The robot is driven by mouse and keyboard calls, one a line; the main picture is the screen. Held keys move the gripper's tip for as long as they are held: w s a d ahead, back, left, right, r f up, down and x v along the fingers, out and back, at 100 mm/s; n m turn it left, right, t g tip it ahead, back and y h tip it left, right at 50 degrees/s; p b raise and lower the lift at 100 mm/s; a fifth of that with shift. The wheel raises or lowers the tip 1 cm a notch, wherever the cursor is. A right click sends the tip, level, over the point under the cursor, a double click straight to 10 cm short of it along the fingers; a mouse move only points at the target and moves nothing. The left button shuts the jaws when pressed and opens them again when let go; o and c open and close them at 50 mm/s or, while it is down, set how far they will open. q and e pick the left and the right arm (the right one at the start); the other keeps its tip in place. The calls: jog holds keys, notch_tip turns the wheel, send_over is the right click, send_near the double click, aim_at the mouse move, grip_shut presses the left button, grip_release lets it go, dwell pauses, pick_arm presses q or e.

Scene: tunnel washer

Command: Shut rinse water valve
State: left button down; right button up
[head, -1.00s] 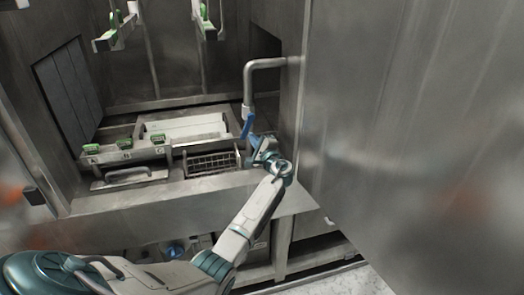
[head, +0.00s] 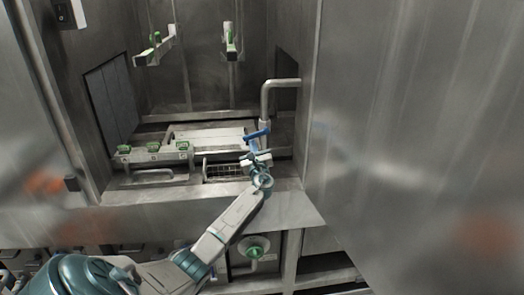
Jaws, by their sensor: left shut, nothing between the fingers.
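A grey pipe (head: 265,103) comes out of the right wall of the washer opening and bends down. A blue lever handle (head: 257,134) sits on its lower part and lies nearly level across the pipe, tilted a little up to the right. My left gripper (head: 254,157) is shut and empty just below the handle. Whether its fingertips touch the handle I cannot tell. My left arm partly hides the pipe's lower end. My right gripper is out of view.
A flat steel door or panel (head: 420,130) fills the right side. Inside the opening are a ledge with green clips (head: 153,147) and a wire basket (head: 225,171). A round green knob (head: 255,248) sits below the opening. Green-tipped arms (head: 155,48) hang above.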

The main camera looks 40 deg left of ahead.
pick_arm(q)
jog(key=shift+s+a+r+m, duration=0.15)
jog(key=shift+r+m, duration=0.2)
jog(key=shift+m, duration=0.1)
jog(key=shift+s+a+r+m, duration=0.15)
jog(key=shift+r+m, duration=0.15)
jog(key=shift+m, duration=0.15)
jog(key=shift+a+r+t+p, duration=0.1)
jog(key=shift+r+t+p, duration=0.2)
jog(key=shift+p, duration=0.15)
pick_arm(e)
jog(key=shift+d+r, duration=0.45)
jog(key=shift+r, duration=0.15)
pick_arm(q)
jog(key=shift+s+a+r, duration=0.1)
jog(key=shift+s+r, duration=0.05)
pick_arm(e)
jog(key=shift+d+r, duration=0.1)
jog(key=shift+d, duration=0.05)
